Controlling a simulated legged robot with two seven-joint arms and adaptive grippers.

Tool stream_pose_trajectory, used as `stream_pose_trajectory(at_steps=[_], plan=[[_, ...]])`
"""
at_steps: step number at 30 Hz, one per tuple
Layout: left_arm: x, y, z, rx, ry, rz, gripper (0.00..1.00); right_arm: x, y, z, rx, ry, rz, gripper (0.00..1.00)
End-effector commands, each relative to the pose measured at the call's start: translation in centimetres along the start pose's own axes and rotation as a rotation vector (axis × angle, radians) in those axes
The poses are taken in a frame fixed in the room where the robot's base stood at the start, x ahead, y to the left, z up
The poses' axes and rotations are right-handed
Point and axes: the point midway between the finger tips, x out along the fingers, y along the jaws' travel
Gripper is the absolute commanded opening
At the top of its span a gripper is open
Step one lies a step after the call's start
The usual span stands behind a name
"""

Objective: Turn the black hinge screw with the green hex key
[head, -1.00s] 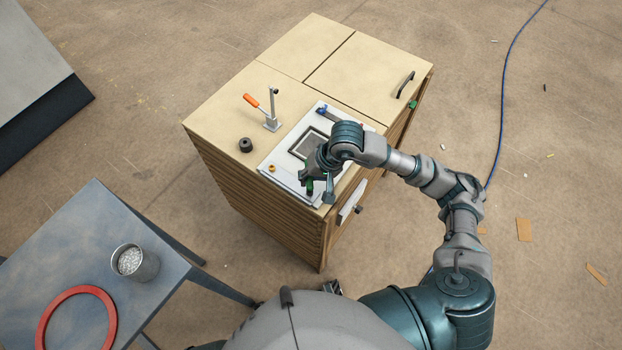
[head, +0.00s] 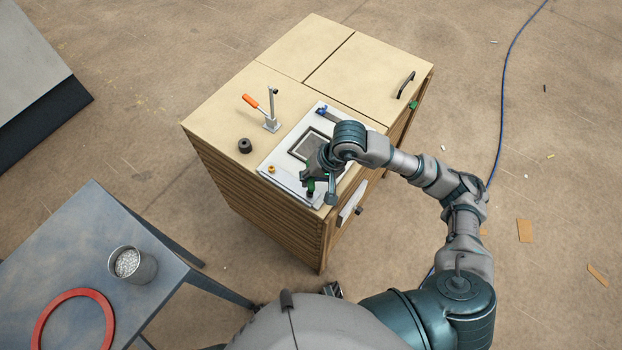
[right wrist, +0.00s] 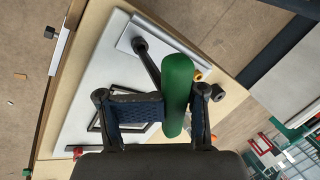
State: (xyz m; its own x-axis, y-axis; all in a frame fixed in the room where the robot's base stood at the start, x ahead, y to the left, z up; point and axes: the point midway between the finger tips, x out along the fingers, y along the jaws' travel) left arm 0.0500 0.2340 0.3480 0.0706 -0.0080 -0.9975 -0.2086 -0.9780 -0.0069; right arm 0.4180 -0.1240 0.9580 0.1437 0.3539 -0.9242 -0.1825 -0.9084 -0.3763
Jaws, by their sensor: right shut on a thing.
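My right gripper (head: 316,186) is over the near corner of the white plate (head: 268,170) on the wooden cabinet. In the right wrist view, its fingers (right wrist: 168,108) are shut on the green handle (right wrist: 178,95) of the hex key, one on each side. A little green also shows at the gripper in the head view. I cannot make out the black hinge screw surely. My left gripper is out of view.
On the cabinet top (head: 300,50) stand an orange-handled clamp (head: 270,122) and a small black ring-like part (head: 245,146). A square dark frame (head: 297,148) and a small yellow-orange part (head: 271,169) are on the plate. A grey table (head: 70,255) with a metal cup (head: 133,266) stands at left.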

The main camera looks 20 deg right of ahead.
Motion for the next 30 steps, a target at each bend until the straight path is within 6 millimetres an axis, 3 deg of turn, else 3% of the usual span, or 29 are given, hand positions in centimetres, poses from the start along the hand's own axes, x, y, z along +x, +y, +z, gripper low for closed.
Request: stream_pose_trajectory(at_steps=[30], plan=[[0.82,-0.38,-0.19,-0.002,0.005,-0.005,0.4,0.11,-0.19,0.03,0.0,0.0,-0.001,0.0]])
